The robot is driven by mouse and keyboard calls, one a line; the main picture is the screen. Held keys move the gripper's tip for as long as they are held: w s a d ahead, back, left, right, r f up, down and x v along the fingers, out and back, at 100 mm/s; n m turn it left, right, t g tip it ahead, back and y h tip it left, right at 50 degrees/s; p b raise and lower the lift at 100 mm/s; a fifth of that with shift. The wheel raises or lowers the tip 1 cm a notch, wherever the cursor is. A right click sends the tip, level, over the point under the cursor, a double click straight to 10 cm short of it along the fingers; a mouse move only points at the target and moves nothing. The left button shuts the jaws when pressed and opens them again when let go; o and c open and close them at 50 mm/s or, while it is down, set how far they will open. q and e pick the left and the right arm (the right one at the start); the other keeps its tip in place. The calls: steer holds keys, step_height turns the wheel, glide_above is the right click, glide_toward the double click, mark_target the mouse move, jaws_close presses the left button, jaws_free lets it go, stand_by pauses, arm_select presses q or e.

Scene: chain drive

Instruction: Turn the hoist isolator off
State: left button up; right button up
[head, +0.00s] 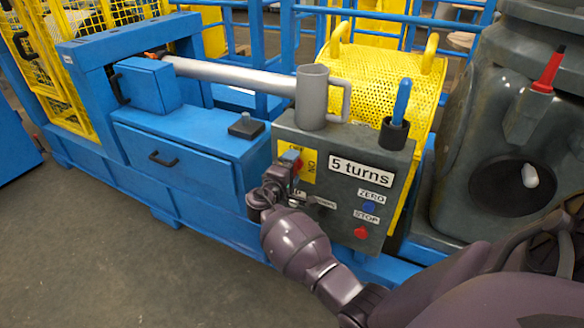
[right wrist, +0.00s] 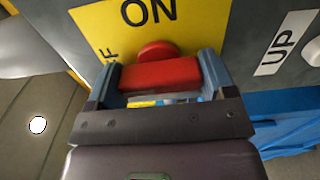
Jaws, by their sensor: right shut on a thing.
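The hoist isolator is a red handle with a round hub on a yellow plate (head: 309,166) marked OFF and ON, at the upper left of the grey control box. In the right wrist view the red handle (right wrist: 160,73) lies between my two fingers, below the word ON on the yellow plate (right wrist: 185,25). My right gripper (head: 291,160) is shut on this handle, reaching up from the lower right in the head view. The fingers and wrist hide much of the handle there, so its exact pointing is hard to tell. My left gripper is not in view.
The control box (head: 340,205) also carries a "5 turns" label (head: 361,174), a blue button (head: 369,207) and a red button (head: 361,232). A grey mug-like cylinder (head: 312,95) and a blue-handled tool (head: 402,100) stand on top. Open floor (head: 130,255) lies front left.

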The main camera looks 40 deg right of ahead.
steer(key=o, duration=0.9)
steer(key=shift+s+a, duration=0.2)
steer(key=shift+a, duration=0.35)
steer(key=p+v, duration=0.1)
steer(key=v, duration=0.8)
steer(key=shift+s+a, duration=0.2)
steer(key=shift+a, duration=0.15)
